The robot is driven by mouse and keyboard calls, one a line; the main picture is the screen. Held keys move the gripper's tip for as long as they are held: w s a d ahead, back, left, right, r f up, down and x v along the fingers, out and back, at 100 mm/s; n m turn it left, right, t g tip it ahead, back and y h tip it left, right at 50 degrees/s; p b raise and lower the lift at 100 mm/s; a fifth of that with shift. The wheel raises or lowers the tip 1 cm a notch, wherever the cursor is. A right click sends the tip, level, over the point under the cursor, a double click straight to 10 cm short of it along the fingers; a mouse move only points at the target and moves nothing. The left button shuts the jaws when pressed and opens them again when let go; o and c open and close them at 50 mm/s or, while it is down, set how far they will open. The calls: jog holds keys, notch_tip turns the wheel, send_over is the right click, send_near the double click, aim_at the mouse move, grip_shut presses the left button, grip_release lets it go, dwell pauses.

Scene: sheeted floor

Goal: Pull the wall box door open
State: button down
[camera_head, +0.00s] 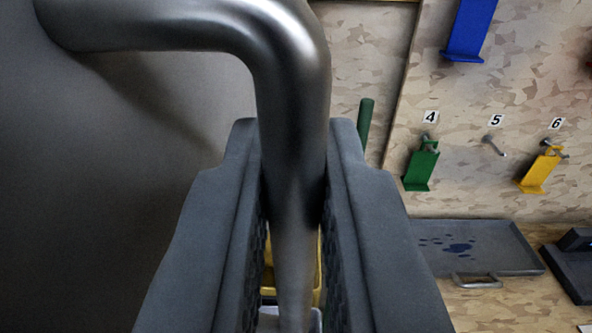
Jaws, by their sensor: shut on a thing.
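A bent metal bar handle (292,70) fills the upper middle of the view. It comes out of a grey door panel (100,200) at the left, bends and runs down between my jaws. My gripper (295,165) is shut on the handle's straight part, one dark finger on each side. The door's outer edge and hinge are not in view. The handle's lower end is partly hidden between the fingers.
A wooden wall at the right carries a green holder (421,168), a yellow holder (540,172), a blue holder (470,28) and a bare hook (493,146). Below is a grey tray (475,246) with dark blotches. Something yellow (268,275) shows behind my fingers.

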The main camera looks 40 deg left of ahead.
jog(key=shift+w+d, duration=0.4)
jog(key=shift+d, duration=0.1)
jog(key=c, duration=1.5)
grip_release()
jog(key=shift+c, duration=0.2)
jog(key=v, duration=1.7)
jog(key=shift+d, duration=0.35)
